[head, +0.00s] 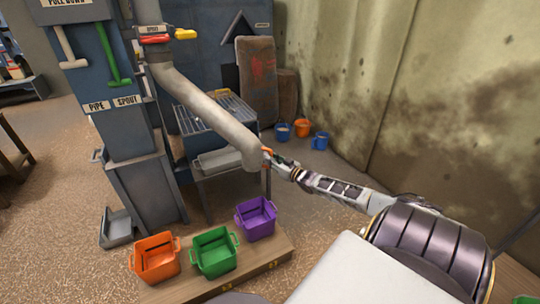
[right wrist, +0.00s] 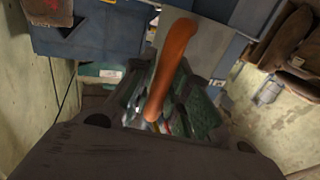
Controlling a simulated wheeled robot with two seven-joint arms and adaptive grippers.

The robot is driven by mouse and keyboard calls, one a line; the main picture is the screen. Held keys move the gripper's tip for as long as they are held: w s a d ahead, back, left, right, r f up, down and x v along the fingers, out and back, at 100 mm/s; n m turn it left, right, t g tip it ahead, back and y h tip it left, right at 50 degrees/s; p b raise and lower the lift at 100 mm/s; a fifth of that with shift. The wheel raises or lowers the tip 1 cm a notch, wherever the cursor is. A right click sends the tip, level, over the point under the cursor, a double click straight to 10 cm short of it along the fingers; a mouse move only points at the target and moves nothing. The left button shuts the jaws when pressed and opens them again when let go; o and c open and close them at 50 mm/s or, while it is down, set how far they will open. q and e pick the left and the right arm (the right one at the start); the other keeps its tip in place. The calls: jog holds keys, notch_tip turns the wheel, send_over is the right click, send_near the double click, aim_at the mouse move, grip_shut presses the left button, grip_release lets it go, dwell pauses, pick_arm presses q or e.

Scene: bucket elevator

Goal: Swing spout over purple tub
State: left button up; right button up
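The spout is a bent grey pipe (head: 205,100) running down from the blue machine, its lower end near the middle of the head view. The purple tub (head: 255,219) is the rightmost of three tubs on a low wooden board (head: 262,258). The spout's end shows above the purple tub in the picture; its exact alignment is hard to tell. My right gripper (head: 272,158) is at the spout's end. In the right wrist view, the spout's orange handle (right wrist: 171,65) lies between the fingers, which look closed around it. My left gripper is out of view.
A green tub (head: 214,252) and an orange tub (head: 156,258) stand left of the purple one. Small buckets (head: 302,128) stand near the stained wall at the back. The floor right of the board looks clear.

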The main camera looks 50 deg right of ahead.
jog(key=o, duration=0.4)
jog(key=shift+w+d+r, duration=0.15)
jog(key=shift+w+d, duration=0.05)
jog(key=shift+d, duration=0.45)
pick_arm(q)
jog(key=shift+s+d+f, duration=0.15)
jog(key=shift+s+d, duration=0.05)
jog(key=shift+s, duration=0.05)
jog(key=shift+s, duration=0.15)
pick_arm(e)
jog(key=shift+s+a, duration=0.1)
jog(key=shift+a, duration=0.05)
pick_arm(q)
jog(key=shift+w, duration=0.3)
pick_arm(e)
jog(key=shift+a+f, duration=0.1)
jog(key=shift+f, duration=0.1)
jog(key=shift+s, duration=0.15)
jog(key=s, duration=1.1)
jog(key=shift+s, duration=0.3)
